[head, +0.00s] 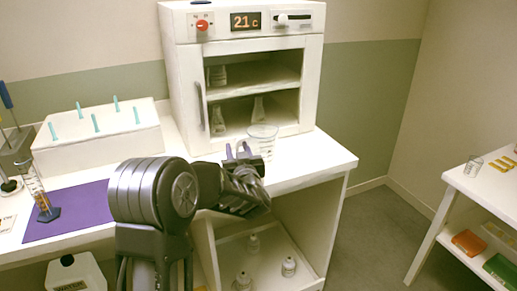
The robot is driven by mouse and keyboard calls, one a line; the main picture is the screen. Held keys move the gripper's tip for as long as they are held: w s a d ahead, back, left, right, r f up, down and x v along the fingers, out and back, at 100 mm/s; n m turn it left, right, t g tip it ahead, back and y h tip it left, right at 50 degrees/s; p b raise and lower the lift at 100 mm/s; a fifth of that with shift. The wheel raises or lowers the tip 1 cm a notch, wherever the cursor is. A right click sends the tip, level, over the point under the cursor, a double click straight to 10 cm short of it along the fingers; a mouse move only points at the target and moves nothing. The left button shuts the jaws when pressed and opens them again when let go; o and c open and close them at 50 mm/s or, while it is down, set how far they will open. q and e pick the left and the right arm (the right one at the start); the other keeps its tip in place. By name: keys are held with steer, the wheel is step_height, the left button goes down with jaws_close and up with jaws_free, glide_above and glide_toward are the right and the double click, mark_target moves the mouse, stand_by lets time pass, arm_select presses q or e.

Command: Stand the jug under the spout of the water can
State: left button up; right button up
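A clear jug (264,140) with a wide rim is at the right part of the white bench, in front of the cabinet. It looks upright; its lower part is partly hidden by my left gripper. My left gripper (238,152) is at the jug's left side, by its handle, with two dark purplish fingertips pointing up. I cannot tell whether they are closed on the handle. A white can (84,279) with a black cap and a label reading like "WATER" is low at the left, below the bench top; its spout is not visible. My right gripper is out of view.
A white cabinet (184,100) reading 21 C holds glass flasks. A rack with teal pegs (100,135), a purple mat (70,222) and a graduated cylinder (36,186) are at the left. Small bottles (289,267) stand in the lower tray. A side table (478,186) is at right.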

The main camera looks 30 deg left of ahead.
arm_select(q)
steer(key=shift+c, duration=0.5)
jaws_close()
stand_by(1.2)
